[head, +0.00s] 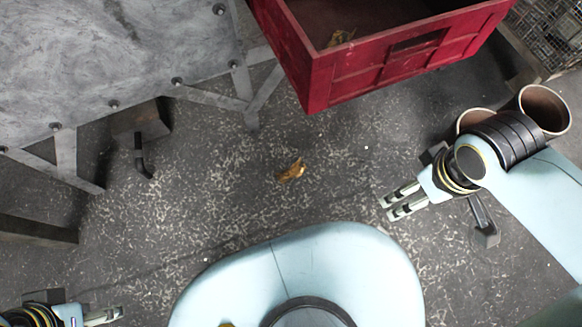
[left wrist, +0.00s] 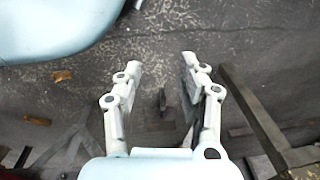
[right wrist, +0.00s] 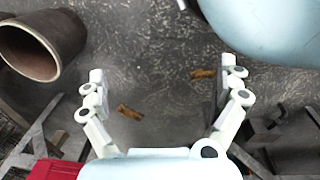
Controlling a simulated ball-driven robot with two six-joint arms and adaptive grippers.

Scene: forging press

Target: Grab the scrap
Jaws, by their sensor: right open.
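A crumpled yellow-brown scrap (head: 291,171) lies on the speckled floor in the middle of the head view. The right wrist view shows two brown scrap pieces, one (right wrist: 130,112) between the fingers and one (right wrist: 204,73) near the right finger. The left wrist view shows two at the left, (left wrist: 62,76) and (left wrist: 37,120). My right gripper (head: 389,208) is open and empty, right of the floor scrap and apart from it.
A red bin (head: 400,72) with a brown piece (head: 340,38) inside stands beyond the floor scrap. A grey metal table (head: 110,50) is at upper left. Brown pipes (head: 545,108) and a wire basket (head: 555,35) are at the right. Floor around the scrap is clear.

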